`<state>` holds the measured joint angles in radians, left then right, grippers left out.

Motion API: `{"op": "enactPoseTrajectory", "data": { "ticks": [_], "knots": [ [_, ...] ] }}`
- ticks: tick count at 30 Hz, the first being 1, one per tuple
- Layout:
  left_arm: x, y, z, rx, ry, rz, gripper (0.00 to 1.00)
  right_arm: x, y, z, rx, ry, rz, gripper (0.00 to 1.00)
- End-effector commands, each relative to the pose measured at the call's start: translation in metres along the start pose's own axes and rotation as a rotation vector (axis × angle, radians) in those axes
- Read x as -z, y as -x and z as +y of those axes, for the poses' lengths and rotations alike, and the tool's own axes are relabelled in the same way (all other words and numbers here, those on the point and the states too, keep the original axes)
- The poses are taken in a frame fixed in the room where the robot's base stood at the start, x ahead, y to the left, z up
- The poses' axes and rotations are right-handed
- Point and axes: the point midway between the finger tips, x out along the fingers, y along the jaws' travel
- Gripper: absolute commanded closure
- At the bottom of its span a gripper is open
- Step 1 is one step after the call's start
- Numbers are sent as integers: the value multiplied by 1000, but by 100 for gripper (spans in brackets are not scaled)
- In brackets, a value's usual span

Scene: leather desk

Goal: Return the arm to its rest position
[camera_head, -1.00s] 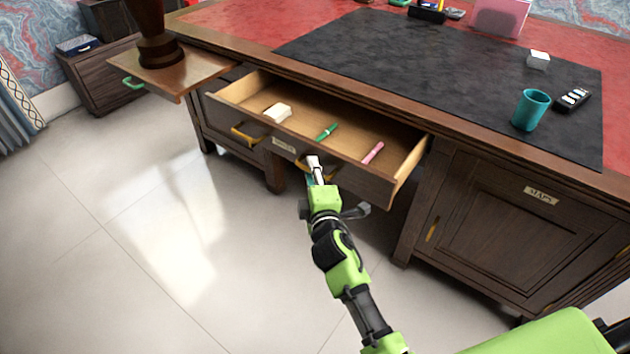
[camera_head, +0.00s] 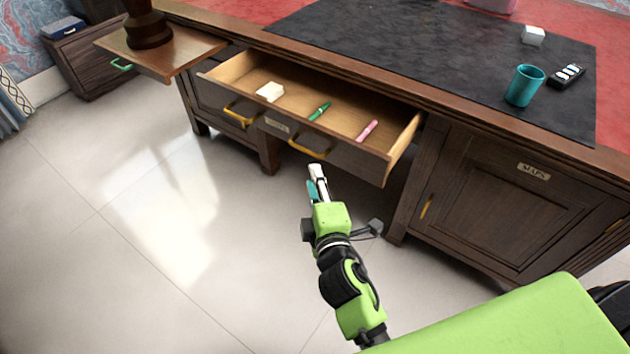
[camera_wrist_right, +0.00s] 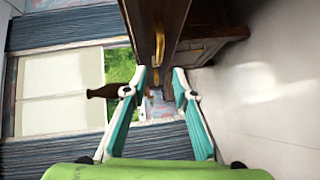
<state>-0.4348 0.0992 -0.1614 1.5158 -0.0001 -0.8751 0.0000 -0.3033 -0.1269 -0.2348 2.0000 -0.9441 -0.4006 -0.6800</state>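My right arm comes in from the bottom of the head view. Its gripper (camera_head: 316,178) is just in front of and below the yellow handle (camera_head: 306,149) of the open drawer (camera_head: 345,154), with nothing in it. In the right wrist view the two teal-and-white fingers (camera_wrist_right: 159,72) stand apart with a gap between them. The drawer front and a yellow handle (camera_wrist_right: 159,42) show beyond the fingertips, apart from them. My left gripper is in neither view.
The drawer holds a white block (camera_head: 270,91), a green pen (camera_head: 319,111) and a pink pen (camera_head: 367,130). A teal cup (camera_head: 524,85) stands on the black desk mat (camera_head: 420,60). A pulled-out board (camera_head: 175,62) juts out at left. The floor (camera_head: 120,240) at left is clear.

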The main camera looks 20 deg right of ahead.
Motion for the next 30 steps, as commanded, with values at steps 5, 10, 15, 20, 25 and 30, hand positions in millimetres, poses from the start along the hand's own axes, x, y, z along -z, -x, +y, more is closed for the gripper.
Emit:
{"op": "enactPoseTrajectory", "data": {
  "ticks": [5, 10, 15, 20, 25, 30],
  "knots": [
    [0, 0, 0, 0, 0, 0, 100, 0, 0, 0, 0, 0, 0, 74],
    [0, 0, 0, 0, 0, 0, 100, 0, 0, 0, 2, -2, -1, 74],
    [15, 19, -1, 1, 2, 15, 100, -26, 8, -13, 68, -111, -67, 74],
    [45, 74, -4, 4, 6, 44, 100, -78, 42, -51, 252, -405, -233, 74],
    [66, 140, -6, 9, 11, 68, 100, -106, 98, -96, 480, -709, -416, 74],
    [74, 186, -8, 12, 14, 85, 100, -110, 144, -120, 641, -872, -535, 74]
  ]
}}
